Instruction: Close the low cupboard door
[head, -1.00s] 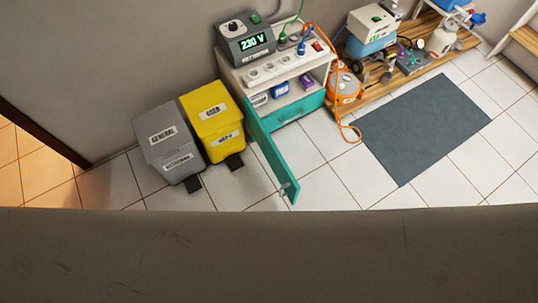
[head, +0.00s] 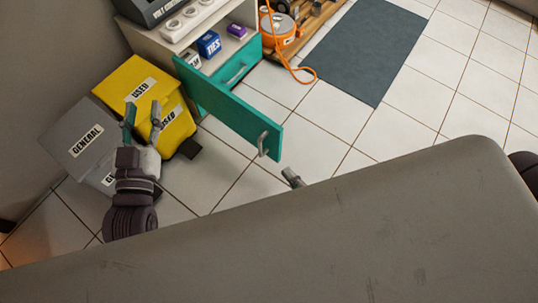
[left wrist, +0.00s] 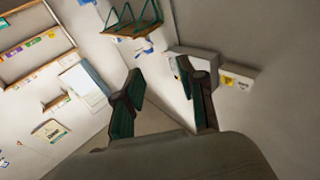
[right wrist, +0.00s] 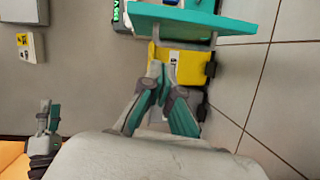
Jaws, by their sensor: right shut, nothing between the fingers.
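The teal cupboard door (head: 222,104) stands open, sticking out from the low white cupboard (head: 158,46) over the floor. Its grey handle (head: 263,143) is near the free end. The door also shows at the top of the right wrist view (right wrist: 175,18). My right gripper (head: 292,178) is just past the handle end, apart from the door and mostly hidden behind a grey padded surface. In the right wrist view its fingers (right wrist: 168,88) are together and empty. My left gripper (head: 143,112) is raised in front of the bins, fingers spread and empty; they also show in the left wrist view (left wrist: 160,95).
A yellow bin (head: 130,82) and a grey bin (head: 82,132) stand left of the door. A grey padded surface (head: 340,240) fills the foreground. An orange hose (head: 290,68) trails beside the cupboard. Tiled floor is free right of the door, around a dark mat (head: 368,45).

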